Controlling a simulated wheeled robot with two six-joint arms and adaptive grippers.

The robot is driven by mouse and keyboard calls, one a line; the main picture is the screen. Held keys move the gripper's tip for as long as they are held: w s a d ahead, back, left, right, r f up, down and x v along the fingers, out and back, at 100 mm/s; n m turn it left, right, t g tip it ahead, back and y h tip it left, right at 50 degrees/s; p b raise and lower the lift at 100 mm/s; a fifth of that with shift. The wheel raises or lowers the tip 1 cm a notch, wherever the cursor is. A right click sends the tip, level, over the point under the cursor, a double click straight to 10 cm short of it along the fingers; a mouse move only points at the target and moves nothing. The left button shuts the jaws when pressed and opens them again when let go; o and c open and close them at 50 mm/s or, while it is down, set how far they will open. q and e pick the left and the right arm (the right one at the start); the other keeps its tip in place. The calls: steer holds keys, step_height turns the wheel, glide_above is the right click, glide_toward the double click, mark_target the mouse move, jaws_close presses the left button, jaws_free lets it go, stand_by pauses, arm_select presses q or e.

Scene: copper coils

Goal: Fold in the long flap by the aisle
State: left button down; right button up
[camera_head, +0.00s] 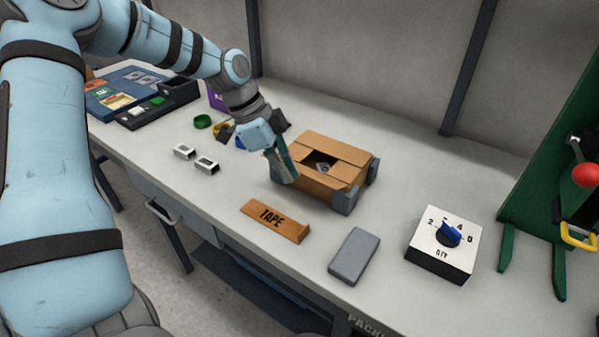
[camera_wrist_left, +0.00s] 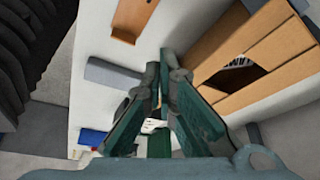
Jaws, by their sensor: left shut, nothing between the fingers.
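An open-topped brown cardboard box (camera_head: 347,172) stands on the workbench. Its visible flaps (camera_head: 340,146) lie roughly level around a dark opening, with something pale inside. The near side is partly hidden by my gripper, so I cannot tell exactly how the aisle-side flap lies. In the left wrist view the box (camera_wrist_left: 225,50) is at upper right, with flaps around a dark gap. My left gripper (camera_head: 288,178) is shut and empty, fingertips down at the box's left near side; contact is unclear. Its green fingers fill the middle of the wrist view (camera_wrist_left: 165,118). My right gripper is not in view.
Grey corner blocks (camera_head: 344,201) flank the box. Nearer are a TAPE block (camera_head: 274,221), a grey block (camera_head: 354,256) and a QTY dial box (camera_head: 443,246). Small metal parts (camera_head: 206,166) lie left. A green stand (camera_head: 545,160) is at right. Bench behind the box is clear.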

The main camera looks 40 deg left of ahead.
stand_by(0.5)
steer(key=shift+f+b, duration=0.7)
